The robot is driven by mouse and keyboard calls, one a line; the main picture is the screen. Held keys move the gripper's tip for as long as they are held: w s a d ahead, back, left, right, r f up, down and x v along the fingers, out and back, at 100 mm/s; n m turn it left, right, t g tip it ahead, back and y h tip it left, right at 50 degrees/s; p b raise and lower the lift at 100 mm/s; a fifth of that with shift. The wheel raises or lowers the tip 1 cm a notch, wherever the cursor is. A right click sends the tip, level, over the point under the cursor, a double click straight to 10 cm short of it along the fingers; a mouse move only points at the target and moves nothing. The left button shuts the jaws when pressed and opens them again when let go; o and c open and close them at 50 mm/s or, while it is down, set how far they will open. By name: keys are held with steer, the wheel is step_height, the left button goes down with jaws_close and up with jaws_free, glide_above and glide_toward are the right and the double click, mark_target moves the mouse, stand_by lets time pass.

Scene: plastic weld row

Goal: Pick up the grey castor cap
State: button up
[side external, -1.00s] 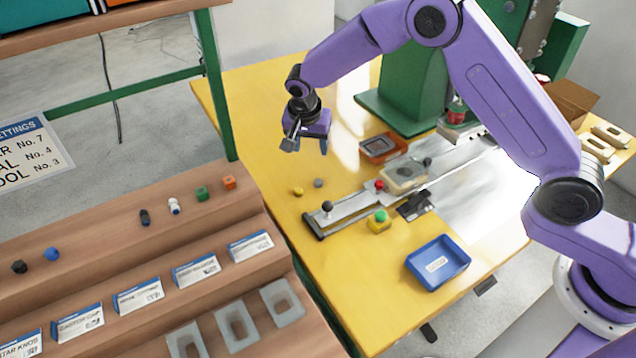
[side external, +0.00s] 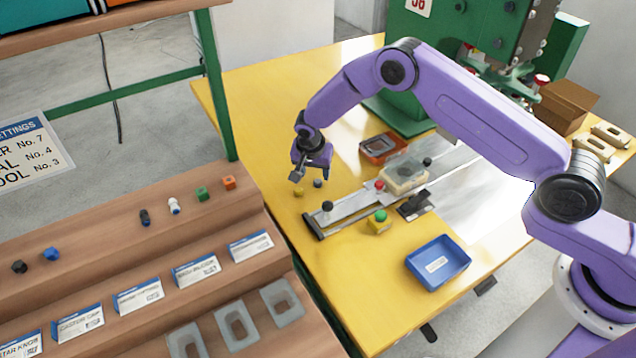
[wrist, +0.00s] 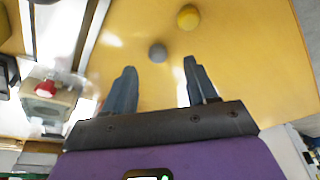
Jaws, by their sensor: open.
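The grey castor cap (side external: 318,184) is a small round piece on the yellow table, beside a small yellow piece (side external: 299,192). In the wrist view the grey cap (wrist: 157,52) lies just beyond the fingertips, between their lines, and the yellow piece (wrist: 188,17) is farther off to the right. My gripper (side external: 311,177) is open and empty, pointing down just above the cap in the side view. Its two fingers also show in the wrist view (wrist: 160,66), apart, with nothing between them.
A metal slide fixture (side external: 350,205) with a black knob lies right of the cap. A stepped wooden rack (side external: 110,245) is at the left.

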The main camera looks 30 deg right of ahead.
mark_target(318, 181)
steer(key=shift+d+x, duration=0.15)
steer(key=shift+x, duration=1.1)
steer(key=shift+d+x, duration=0.15)
steer(key=shift+x, duration=1.15)
steer(key=shift+r, duration=0.1)
jaws_close()
